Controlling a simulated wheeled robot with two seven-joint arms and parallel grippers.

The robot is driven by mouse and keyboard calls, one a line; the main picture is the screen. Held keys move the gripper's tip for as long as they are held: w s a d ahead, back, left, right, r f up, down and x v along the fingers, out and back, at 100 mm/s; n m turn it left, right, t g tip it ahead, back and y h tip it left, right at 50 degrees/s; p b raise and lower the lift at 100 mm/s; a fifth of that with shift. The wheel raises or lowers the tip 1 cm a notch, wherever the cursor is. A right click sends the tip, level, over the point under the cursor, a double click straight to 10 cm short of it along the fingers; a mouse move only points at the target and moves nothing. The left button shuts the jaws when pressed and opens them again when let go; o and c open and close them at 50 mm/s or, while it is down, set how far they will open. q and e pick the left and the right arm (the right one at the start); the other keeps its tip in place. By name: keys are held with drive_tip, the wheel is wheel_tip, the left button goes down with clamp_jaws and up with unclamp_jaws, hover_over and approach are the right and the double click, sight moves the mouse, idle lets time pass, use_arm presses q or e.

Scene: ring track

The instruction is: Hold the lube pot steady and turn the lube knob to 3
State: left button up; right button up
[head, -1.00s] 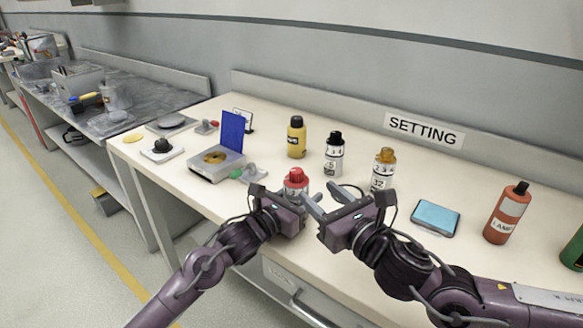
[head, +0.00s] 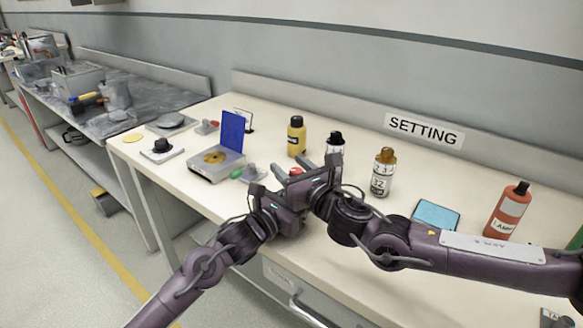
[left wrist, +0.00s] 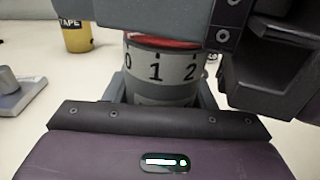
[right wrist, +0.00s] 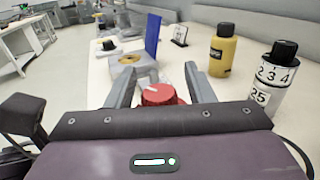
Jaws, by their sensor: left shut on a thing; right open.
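The lube pot, a small pot with a white band reading 0, 1, 2 (left wrist: 160,70), stands upright on the bench. Its red knob shows in the head view (head: 296,171) and the right wrist view (right wrist: 158,96). My left gripper (left wrist: 160,95) is shut on the pot's body, low down, with a finger on each side. My right gripper (right wrist: 160,88) is open, with its fingers either side of the red knob and gaps visible. In the head view my right gripper (head: 306,168) hides most of the pot. I cannot see which number the knob points to.
Behind stand a yellow bottle (head: 296,140), a black-capped bottle (right wrist: 268,85) and an amber-capped bottle (head: 381,175). A grey box with a blue lid (head: 231,132) is to the left. A blue pad (head: 437,216) and an orange bottle (head: 506,212) are to the right. A SETTING sign (head: 424,130) is behind.

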drive_tip(key=c, duration=1)
